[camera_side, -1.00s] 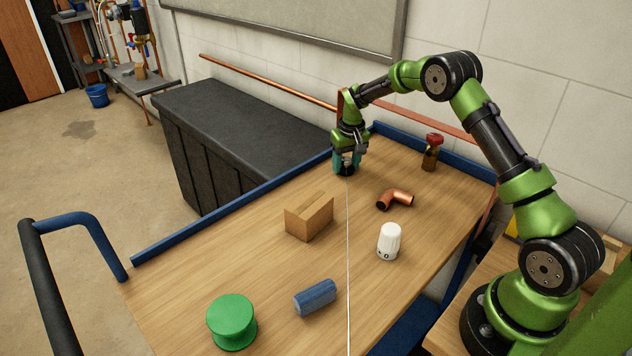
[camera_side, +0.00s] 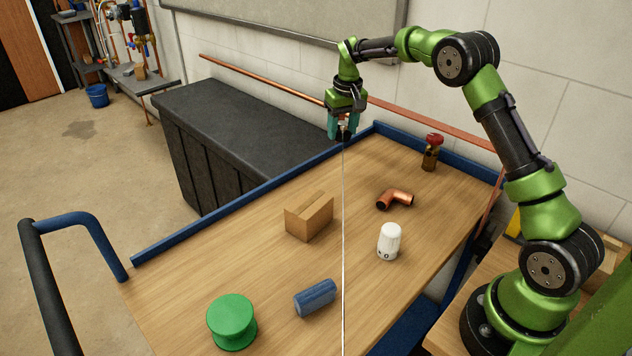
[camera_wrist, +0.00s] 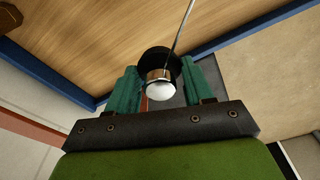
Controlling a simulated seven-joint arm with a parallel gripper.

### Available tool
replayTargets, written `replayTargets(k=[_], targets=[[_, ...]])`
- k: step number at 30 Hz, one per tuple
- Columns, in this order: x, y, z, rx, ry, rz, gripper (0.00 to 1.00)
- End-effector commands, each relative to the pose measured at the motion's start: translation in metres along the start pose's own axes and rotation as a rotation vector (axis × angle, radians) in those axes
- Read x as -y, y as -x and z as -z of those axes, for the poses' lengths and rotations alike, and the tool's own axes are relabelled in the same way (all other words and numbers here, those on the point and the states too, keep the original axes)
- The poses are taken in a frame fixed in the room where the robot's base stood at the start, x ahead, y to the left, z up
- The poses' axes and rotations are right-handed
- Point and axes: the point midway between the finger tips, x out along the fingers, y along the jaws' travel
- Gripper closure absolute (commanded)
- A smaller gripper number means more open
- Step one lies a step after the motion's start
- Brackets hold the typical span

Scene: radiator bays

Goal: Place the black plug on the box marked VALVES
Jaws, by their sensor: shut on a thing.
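My gripper (camera_side: 341,129), with teal fingers, is shut on the black plug (camera_side: 344,137) above the far end of the wooden trolley top. In the wrist view the plug (camera_wrist: 156,58) is a black disc with a silver knob between the fingers, and a thin pale line runs up from it. A small brown cardboard box (camera_side: 309,218) stands near the middle of the trolley top, nearer the side camera than my gripper. No VALVES marking can be read on it.
Around the box on the wooden top (camera_side: 240,260) are a copper elbow (camera_side: 395,198), a white valve cap (camera_side: 389,242), a blue cylinder (camera_side: 315,298), a green spool (camera_side: 232,321) and a red-topped valve (camera_side: 432,152). A blue rail (camera_side: 235,207) edges the top.

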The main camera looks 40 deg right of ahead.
Motion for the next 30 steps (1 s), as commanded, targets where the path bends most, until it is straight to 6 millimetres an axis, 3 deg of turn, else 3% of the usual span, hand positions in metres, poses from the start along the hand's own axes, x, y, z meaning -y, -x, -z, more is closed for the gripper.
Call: replayTargets(k=[5,9,13,21,25,30], targets=[[0.051,0.045,-0.029,-0.004,0.095,0.013,0.79],[0.087,0.070,-0.080,-0.002,0.137,0.018,0.79],[0.106,0.081,-0.133,-0.002,0.148,0.019,0.79],[0.109,0.074,-0.239,-0.003,0.111,0.015,0.79],[0.099,0.061,-0.274,-0.001,0.066,0.009,0.79],[0.086,0.044,-0.295,-0.001,-0.006,0.000,0.79]])
